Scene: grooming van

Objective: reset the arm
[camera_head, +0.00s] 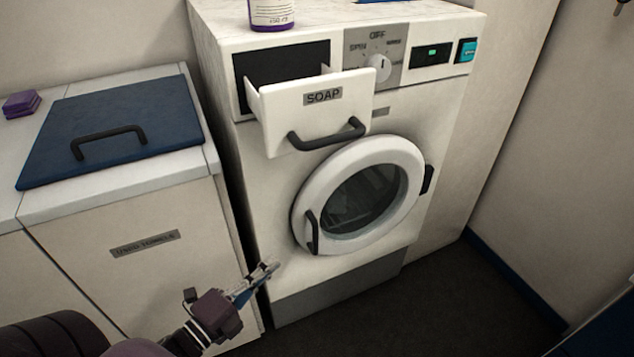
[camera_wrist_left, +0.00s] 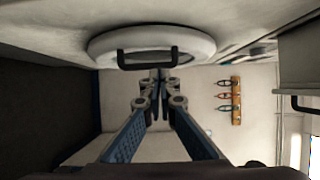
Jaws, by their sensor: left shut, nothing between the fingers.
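My left gripper (camera_head: 268,272) is low in front of the washing machine (camera_head: 275,185) in the head view, below and left of its round door. Its fingers are shut with nothing between them, and they also show in the left wrist view (camera_wrist_left: 158,78). The round door (camera_head: 310,190) is closed, and its handle (camera_wrist_left: 148,58) appears just beyond the fingertips in the wrist view. The soap drawer (camera_head: 290,115) stands pulled out above the door. My right gripper is not in view.
A cabinet labelled for used towels (camera_head: 130,225) with a blue lid (camera_head: 110,115) stands at the left. A purple-based bottle (camera_head: 270,14) stands on the machine. Dark floor (camera_head: 440,305) is clear at the right. A rack (camera_wrist_left: 236,100) hangs on the wall.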

